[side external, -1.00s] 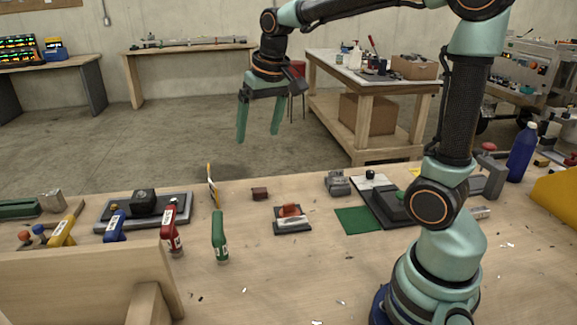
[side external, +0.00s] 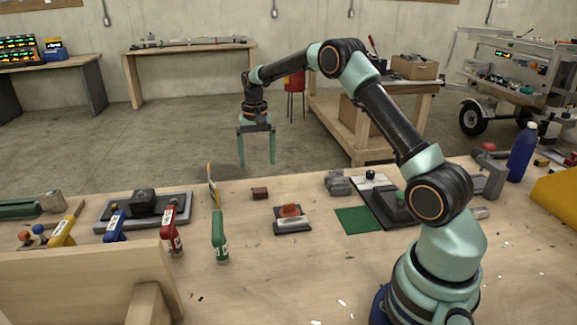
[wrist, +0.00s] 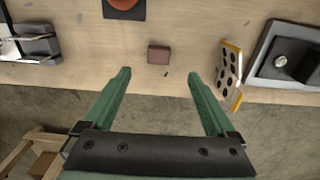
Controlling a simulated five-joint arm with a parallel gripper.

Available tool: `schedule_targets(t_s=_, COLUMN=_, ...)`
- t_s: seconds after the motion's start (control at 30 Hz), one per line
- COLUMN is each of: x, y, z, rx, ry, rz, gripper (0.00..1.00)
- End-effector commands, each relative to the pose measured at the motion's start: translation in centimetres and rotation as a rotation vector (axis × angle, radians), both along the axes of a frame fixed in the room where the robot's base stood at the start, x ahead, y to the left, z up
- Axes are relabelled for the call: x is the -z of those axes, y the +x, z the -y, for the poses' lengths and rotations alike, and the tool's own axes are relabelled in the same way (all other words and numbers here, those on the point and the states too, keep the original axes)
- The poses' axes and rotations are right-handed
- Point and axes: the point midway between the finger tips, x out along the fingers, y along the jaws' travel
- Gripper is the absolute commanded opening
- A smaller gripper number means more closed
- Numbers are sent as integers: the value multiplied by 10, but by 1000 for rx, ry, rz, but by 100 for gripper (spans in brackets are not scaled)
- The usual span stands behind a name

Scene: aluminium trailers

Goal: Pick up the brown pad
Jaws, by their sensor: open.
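The brown pad (side external: 260,194) is a small block lying flat on the wooden bench near its far edge. In the wrist view the brown pad (wrist: 158,54) lies ahead of the fingertips, roughly midway between them. My gripper (side external: 257,164) is open and empty, its two green fingers pointing down above and beyond the pad in the side view. In the wrist view my gripper (wrist: 158,73) shows a wide gap between its fingers. Nothing hides the pad, and neither finger touches it.
A yellow-edged upright plate with holes (side external: 213,186) stands left of the pad. A dark tray with an orange-topped piece (side external: 292,218) lies nearer the camera. A grey metal block (side external: 338,183) sits to the right. The bench right around the pad is clear.

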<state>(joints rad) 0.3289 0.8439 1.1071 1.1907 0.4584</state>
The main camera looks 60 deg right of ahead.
Motion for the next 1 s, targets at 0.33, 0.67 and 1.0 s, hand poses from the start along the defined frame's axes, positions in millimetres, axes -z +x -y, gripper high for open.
schedule_targets(t_s=0.33, x=49, y=-1, z=0, rx=-1, ry=0, rz=-1, gripper=91)
schedule_targets(t_s=0.67, x=85, y=-1, z=3, rx=-1, ry=1, rz=-4, gripper=91)
schedule_targets(t_s=1.0, x=104, y=0, z=3, rx=-2, ry=0, rz=0, gripper=91)
